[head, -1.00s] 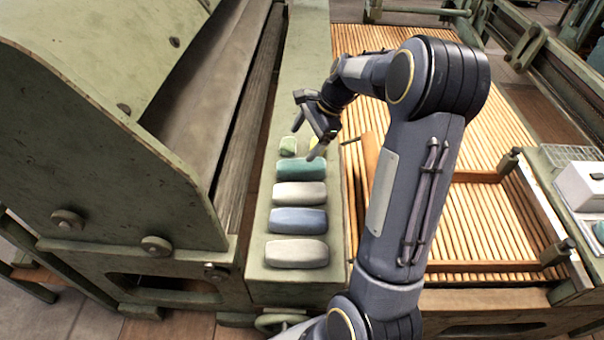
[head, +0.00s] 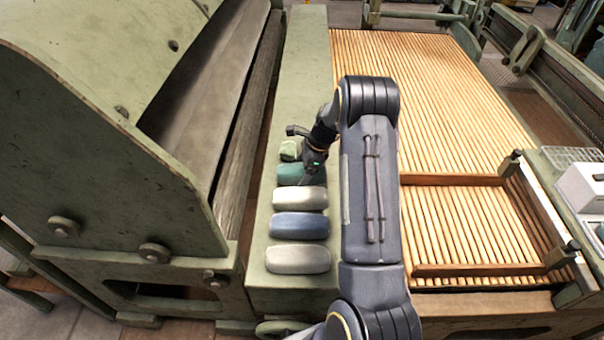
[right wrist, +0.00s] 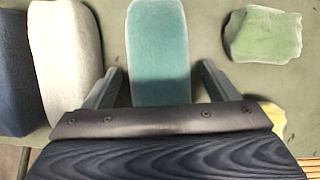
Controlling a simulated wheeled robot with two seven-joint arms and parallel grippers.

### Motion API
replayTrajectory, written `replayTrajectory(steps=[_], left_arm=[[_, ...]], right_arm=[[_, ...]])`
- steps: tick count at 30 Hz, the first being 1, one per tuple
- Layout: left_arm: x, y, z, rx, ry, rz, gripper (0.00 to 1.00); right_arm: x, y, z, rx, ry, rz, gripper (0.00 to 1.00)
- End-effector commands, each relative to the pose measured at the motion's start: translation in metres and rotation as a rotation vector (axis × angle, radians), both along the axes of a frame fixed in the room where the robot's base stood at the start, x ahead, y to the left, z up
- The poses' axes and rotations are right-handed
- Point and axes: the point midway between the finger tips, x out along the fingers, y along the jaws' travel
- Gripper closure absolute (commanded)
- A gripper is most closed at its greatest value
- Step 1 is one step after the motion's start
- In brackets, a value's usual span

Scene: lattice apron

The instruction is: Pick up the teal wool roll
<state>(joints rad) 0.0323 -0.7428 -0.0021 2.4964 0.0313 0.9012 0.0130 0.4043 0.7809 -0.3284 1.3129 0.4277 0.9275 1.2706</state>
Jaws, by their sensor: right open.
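The teal wool roll (head: 289,174) lies on the green apron ledge in the head view, between a green piece and a pale roll. Its right end is hidden by my right gripper (head: 311,172). In the right wrist view the teal roll (right wrist: 158,50) stands out between the two fingers of my right gripper (right wrist: 158,85). The fingers are open, one on each side of it, with gaps to both sides. I cannot tell how far down they reach. My left gripper is not in view.
A pale roll (head: 299,198), a blue roll (head: 299,225) and another pale roll (head: 298,260) lie in line on the ledge (head: 306,60). A green piece (head: 290,150) lies just beyond the teal roll. A slatted wooden lattice (head: 440,100) is to the right.

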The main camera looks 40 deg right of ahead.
Motion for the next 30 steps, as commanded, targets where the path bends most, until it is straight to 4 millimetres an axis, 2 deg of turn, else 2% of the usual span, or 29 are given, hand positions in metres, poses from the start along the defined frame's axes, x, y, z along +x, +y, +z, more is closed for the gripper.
replayTrajectory(steps=[7,18,30], left_arm=[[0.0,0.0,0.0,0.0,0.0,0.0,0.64],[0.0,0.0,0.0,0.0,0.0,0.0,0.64],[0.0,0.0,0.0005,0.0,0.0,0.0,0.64]], right_arm=[[0.0003,0.0005,-0.0012,0.0,0.0,0.0,0.21],[0.0004,0.0004,-0.0008,-0.001,-0.001,0.001,0.69],[0.0009,0.0002,0.0044,-0.001,-0.002,0.001,0.7]])
